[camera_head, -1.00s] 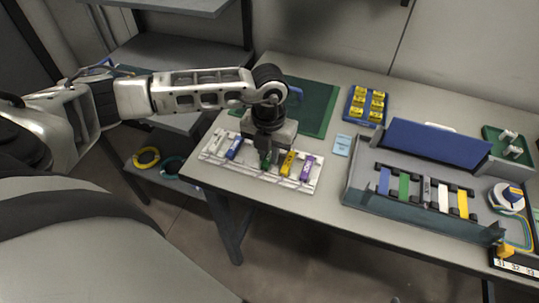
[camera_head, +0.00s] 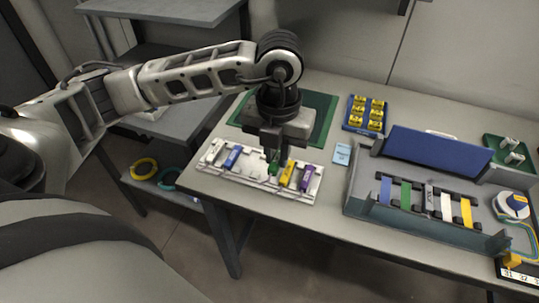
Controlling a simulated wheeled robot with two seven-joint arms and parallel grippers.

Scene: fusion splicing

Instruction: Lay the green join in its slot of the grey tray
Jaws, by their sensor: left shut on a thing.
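My left gripper (camera_head: 274,155) points down over the white rack (camera_head: 218,176), shut on the green join (camera_head: 272,169). The fingers hide part of the join, and I cannot tell whether it is clear of the rack. The grey tray (camera_head: 355,201) stands to the right, well apart from the gripper. Its floor has a row of coloured strips, with a green strip (camera_head: 405,195) second from the left, beside a blue one. My right gripper is not in view.
White, blue (camera_head: 233,156), yellow (camera_head: 287,173) and purple (camera_head: 307,178) pieces sit in the rack. A light blue card (camera_head: 342,154) lies between rack and tray. A blue holder with yellow blocks (camera_head: 365,113) stands behind. The tray's blue panel (camera_head: 437,150) rises at its back.

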